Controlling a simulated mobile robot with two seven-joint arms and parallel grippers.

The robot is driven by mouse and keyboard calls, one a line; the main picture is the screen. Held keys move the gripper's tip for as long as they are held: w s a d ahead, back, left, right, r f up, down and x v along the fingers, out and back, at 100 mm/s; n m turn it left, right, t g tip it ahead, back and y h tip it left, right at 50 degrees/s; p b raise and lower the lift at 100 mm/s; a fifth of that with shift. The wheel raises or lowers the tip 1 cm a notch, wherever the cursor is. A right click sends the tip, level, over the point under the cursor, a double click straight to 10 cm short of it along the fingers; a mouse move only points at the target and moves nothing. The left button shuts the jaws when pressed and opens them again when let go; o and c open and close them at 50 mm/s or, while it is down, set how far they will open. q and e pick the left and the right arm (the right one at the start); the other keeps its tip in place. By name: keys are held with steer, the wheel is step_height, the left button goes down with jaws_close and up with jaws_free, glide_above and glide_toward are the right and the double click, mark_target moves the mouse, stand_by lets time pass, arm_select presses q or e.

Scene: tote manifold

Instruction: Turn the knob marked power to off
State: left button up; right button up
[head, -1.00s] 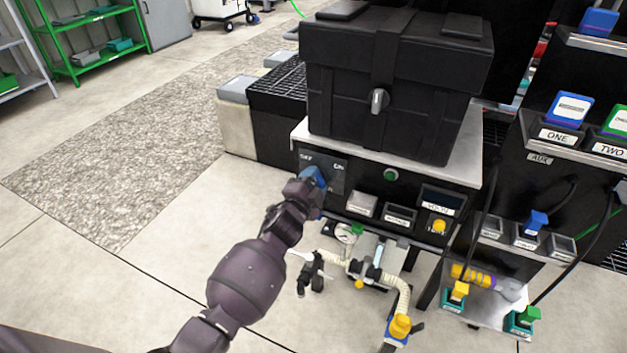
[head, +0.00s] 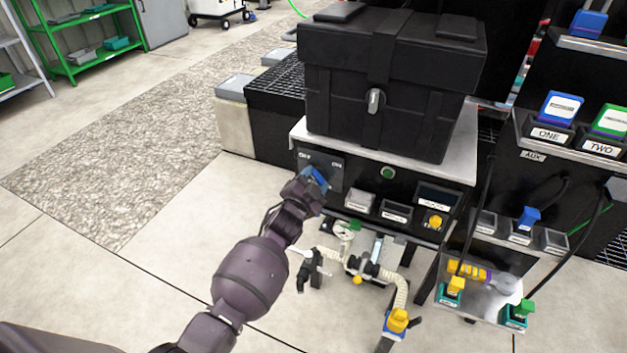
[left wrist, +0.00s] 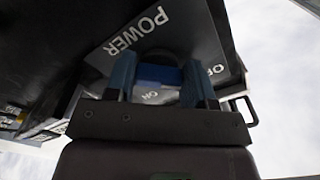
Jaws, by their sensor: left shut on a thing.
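The power panel (head: 334,172) is a dark plate on the front of the black bench unit, with OFF at its left and ON at its right in the head view. My left gripper (head: 318,179) is at this panel and covers most of the knob. In the left wrist view, the panel plate (left wrist: 185,35) reads POWER, with OFF and ON lettering close by. There the blue-grey fingers of my left gripper (left wrist: 158,88) stand either side of the blue knob (left wrist: 158,75) and are shut on it. The knob's pointer direction cannot be told. My right gripper is not in view.
A big black case (head: 390,85) stands on the bench above the panel. A green button (head: 388,173) and a yellow button (head: 434,222) sit to the right. Hoses and valves (head: 365,265) hang below. Open floor (head: 150,260) lies to the left.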

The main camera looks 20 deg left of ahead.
arm_select(q)
steer(key=o, duration=0.9)
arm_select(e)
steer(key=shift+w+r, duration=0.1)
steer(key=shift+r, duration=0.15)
arm_select(q)
steer(key=shift+s, duration=0.15)
steer(key=shift+s+a+p, duration=0.15)
steer(key=shift+s+p, duration=1.15)
steer(key=shift+s, duration=4)
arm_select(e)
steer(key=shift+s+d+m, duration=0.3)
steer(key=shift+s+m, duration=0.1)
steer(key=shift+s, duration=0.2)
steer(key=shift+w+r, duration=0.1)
